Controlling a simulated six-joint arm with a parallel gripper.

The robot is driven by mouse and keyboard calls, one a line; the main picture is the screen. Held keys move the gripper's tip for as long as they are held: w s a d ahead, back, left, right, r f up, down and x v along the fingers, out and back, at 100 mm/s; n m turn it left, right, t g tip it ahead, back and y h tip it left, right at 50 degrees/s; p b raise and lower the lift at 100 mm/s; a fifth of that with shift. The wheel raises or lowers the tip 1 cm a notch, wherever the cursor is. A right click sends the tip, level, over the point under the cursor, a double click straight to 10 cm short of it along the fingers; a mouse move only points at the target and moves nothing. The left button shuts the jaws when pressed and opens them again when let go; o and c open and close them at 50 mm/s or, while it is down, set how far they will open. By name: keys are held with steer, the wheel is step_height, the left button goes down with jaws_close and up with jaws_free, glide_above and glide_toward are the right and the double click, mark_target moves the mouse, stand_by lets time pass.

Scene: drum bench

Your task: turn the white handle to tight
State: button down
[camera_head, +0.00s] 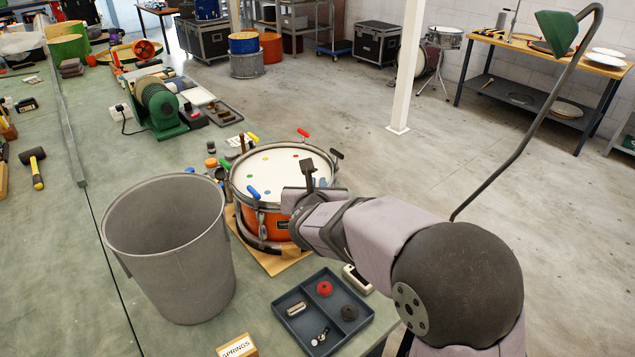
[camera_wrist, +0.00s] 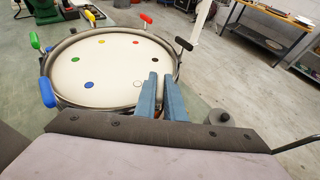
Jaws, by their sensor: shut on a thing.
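The drum (camera_head: 275,227) has an orange shell and a white head with coloured dots around its edge. In the wrist view, blue (camera_wrist: 47,93), green (camera_wrist: 34,41), yellow (camera_wrist: 89,15), red (camera_wrist: 146,18) and black (camera_wrist: 184,43) handles stand around the rim. A white dot (camera_wrist: 138,84) lies beside my gripper (camera_wrist: 160,82), whose two blue-grey fingers are close together at the near right rim. In the head view, my gripper (camera_head: 292,198) is at the drum's near right side.
A tall grey bin (camera_head: 180,265) stands close left of the drum. A dark divided tray (camera_head: 325,312) with small parts lies in front. A green machine (camera_head: 158,107) stands behind on the bench. The drum sits near the bench's right edge.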

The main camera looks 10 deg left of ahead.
steer(key=m+h+p, duration=0.1)
steer(key=h+p, duration=0.1)
steer(key=m+h+p, duration=0.2)
steer(key=shift+a+r, duration=0.15)
steer(key=shift+m+g+h+p, duration=0.8)
steer(key=shift+m+h+p, duration=0.15)
steer(key=shift+m+h, duration=0.45)
steer(key=shift+m+g+h+p, duration=0.8)
steer(key=shift+m+h+p, duration=0.1)
steer(key=shift+m+h, duration=0.45)
steer(key=c, duration=1.8)
jaws_free()
steer(key=shift+c, duration=0.2)
steer(key=b+v, duration=0.2)
steer(key=v, duration=0.5)
steer(key=shift+s, duration=0.1)
